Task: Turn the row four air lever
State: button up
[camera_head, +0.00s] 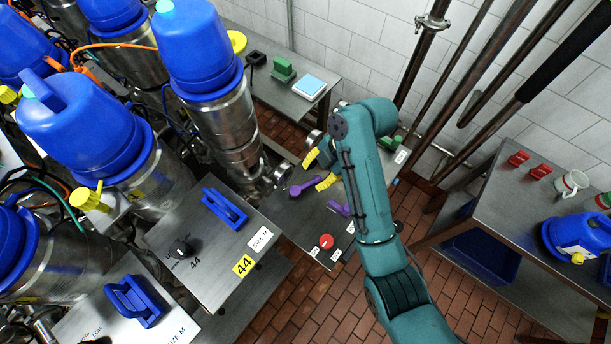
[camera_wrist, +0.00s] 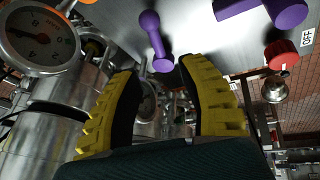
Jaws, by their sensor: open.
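A purple lever (camera_head: 305,187) with rounded ends stands out over a grey steel panel (camera_head: 293,225). It also shows in the wrist view (camera_wrist: 154,38), just beyond and between my fingertips. A second purple piece (camera_head: 338,208) is close by on the same panel; in the wrist view it is at the upper right (camera_wrist: 270,12). I cannot read a label that tells which is the row four air lever. My gripper (camera_head: 319,170) has yellow ribbed fingers, spread apart and empty near the first purple lever. The wrist view shows both fingers (camera_wrist: 159,68) with a gap between them.
A red knob (camera_head: 326,242) sits on the panel's front edge. A round gauge (camera_wrist: 40,38) is left of my fingers in the wrist view. Steel cylinders with blue caps (camera_head: 205,50) crowd the left. A plate marked 44 (camera_head: 205,255) carries a blue handle (camera_head: 224,208).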

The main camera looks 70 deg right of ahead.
aim_at(304, 186)
jog(key=b+x, duration=0.2)
jog(key=x, duration=0.2)
jog(key=shift+f, duration=0.35)
jog(key=shift+x, duration=0.9)
jog(key=shift+w+r, duration=0.1)
jog(key=shift+w, duration=0.05)
grip_shut()
